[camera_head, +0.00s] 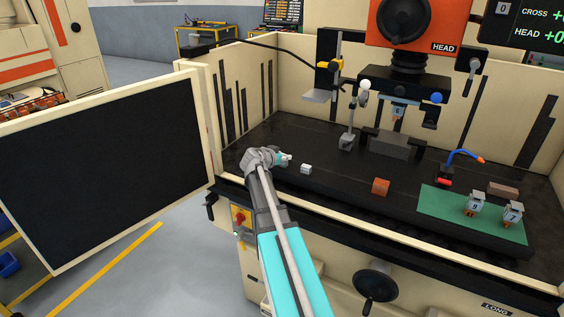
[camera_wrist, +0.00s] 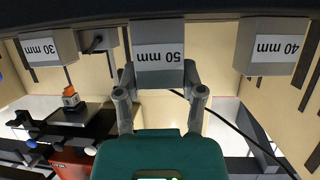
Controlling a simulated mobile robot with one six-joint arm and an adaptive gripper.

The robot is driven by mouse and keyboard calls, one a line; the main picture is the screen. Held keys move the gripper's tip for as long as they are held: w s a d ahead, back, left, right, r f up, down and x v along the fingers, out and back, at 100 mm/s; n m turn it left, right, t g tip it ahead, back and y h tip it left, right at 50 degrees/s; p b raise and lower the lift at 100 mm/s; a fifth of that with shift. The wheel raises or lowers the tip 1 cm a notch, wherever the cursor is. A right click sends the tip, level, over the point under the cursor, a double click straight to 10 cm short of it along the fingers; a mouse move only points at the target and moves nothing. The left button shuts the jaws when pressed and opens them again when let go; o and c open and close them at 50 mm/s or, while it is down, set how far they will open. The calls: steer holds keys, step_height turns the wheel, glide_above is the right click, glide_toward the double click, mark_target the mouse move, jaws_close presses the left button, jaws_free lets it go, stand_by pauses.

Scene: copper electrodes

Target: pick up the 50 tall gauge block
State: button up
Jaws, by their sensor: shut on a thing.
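The grey gauge block labelled 50 mm (camera_wrist: 160,42) is in the middle of the wrist view, its label upside down there. My gripper (camera_wrist: 160,84) is shut on it, one finger on each side. The 30 mm block (camera_wrist: 47,52) is to the left in the wrist view and the 40 mm block (camera_wrist: 268,45) to the right, both apart from my fingers. In the head view my gripper (camera_head: 285,157) is low over the left part of the dark machine table. A small pale block (camera_head: 306,169) is just right of it; its label is too small to read.
An orange-brown block (camera_head: 380,187) sits mid-table. A green mat (camera_head: 443,203) at right holds two numbered electrode holders (camera_head: 474,204). An indicator stand (camera_head: 346,142) and the machine head (camera_head: 410,25) rise behind. The table has free room between the pale and orange-brown blocks.

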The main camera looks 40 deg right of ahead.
jaws_close()
steer(key=shift+r, duration=0.1)
step_height(320, 180, up, 3)
steer(key=p, duration=0.3)
steer(key=shift+f, duration=0.2)
steer(key=s+a+r+p, duration=0.2)
steer(key=a+r+p, duration=0.3)
steer(key=a, duration=0.1)
steer(key=s+a+r+p, duration=0.3)
steer(key=a+r+p, duration=0.2)
steer(key=a, duration=0.2)
steer(key=shift+s, duration=0.3)
steer(key=shift+d+r, duration=0.1)
steer(key=shift+r, duration=0.05)
